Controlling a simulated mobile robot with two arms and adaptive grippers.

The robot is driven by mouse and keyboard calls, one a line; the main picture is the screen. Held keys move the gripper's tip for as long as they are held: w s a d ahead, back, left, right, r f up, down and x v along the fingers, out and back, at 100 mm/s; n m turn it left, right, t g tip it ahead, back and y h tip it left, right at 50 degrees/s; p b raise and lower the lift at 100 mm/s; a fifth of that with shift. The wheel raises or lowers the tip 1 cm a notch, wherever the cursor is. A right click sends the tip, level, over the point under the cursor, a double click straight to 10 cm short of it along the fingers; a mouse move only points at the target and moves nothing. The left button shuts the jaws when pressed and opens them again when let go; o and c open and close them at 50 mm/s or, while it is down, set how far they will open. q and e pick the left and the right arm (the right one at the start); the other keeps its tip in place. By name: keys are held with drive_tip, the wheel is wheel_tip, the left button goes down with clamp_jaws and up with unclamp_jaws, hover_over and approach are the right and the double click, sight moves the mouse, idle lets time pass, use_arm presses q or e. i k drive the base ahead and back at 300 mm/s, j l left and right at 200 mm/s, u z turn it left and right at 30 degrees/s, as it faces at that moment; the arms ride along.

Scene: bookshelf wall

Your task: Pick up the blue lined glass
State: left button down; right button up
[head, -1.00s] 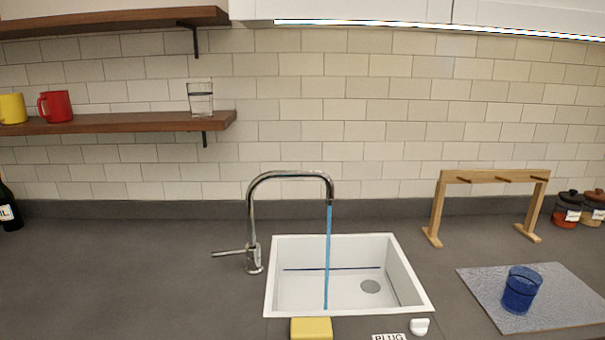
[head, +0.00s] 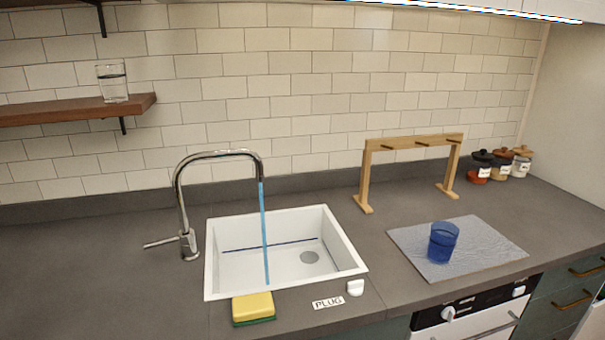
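A blue see-through glass (head: 442,242) stands upright on a grey mat (head: 490,249) on the counter, right of the sink. A clear glass (head: 112,83) with a dark line around it stands upright near the right end of the wooden wall shelf (head: 60,112). The line's exact colour is hard to tell. Neither of my grippers is in view.
Water runs from the tap (head: 187,215) into the white sink (head: 285,288). A yellow and green sponge (head: 253,308), a PLUG label (head: 328,303) and a white plug (head: 355,287) lie in front. A wooden rack (head: 365,178) and several jars (head: 500,164) stand behind the mat.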

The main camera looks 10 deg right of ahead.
sight(441, 244)
drive_tip(key=z, duration=1.25)
drive_tip(key=i+l, duration=0.15)
drive_tip(key=i, duration=0.15)
drive_tip(key=i+l+u, duration=0.1)
drive_tip(key=i, duration=0.2)
